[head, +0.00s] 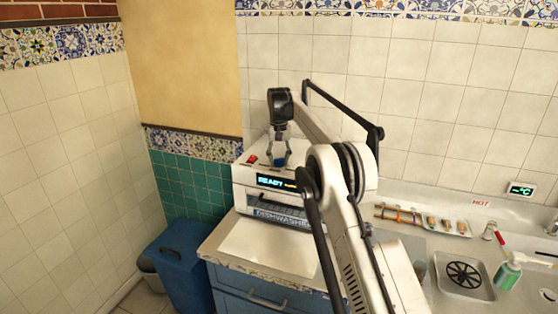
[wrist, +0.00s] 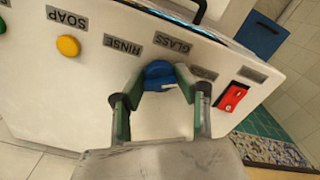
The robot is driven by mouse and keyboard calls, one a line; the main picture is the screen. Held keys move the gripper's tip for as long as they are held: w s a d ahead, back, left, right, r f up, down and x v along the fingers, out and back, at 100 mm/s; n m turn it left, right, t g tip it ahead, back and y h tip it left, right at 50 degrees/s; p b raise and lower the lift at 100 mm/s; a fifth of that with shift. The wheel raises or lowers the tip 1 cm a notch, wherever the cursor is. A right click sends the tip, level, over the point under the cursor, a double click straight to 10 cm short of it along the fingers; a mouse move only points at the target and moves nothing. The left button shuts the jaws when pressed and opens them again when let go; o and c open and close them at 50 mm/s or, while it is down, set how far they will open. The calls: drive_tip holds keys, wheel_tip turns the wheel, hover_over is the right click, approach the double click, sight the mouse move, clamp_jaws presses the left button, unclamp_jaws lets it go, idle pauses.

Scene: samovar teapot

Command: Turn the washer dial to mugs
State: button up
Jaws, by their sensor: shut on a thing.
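The washer (head: 243,172) is a white machine against the back wall, with a lit display reading READY and "DISHWASHER" lettering on its front. In the wrist view, its blue dial (wrist: 158,72) sits on the white top panel (wrist: 72,95). My gripper (head: 281,159) points down over the washer top. It is shut on the dial, with one green-padded finger on each side. A GLASS label (wrist: 172,43) lies just beyond the dial. A smaller label (wrist: 204,73) beside the right finger is partly hidden and unreadable. I cannot read the dial's pointer.
A yellow button (wrist: 68,46) by the SOAP label, a RINSE label (wrist: 122,45) and a red switch (wrist: 231,97) share the panel. A blue bin (head: 186,265) stands left of the counter.

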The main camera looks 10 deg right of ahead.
idle(0.4)
drive_tip(key=o, duration=1.2)
drive_tip(key=shift+c, duration=0.2)
drive_tip(key=shift+r, duration=0.1)
wheel_tip(320, 180, up, 6)
drive_tip(key=shift+r, duration=0.65)
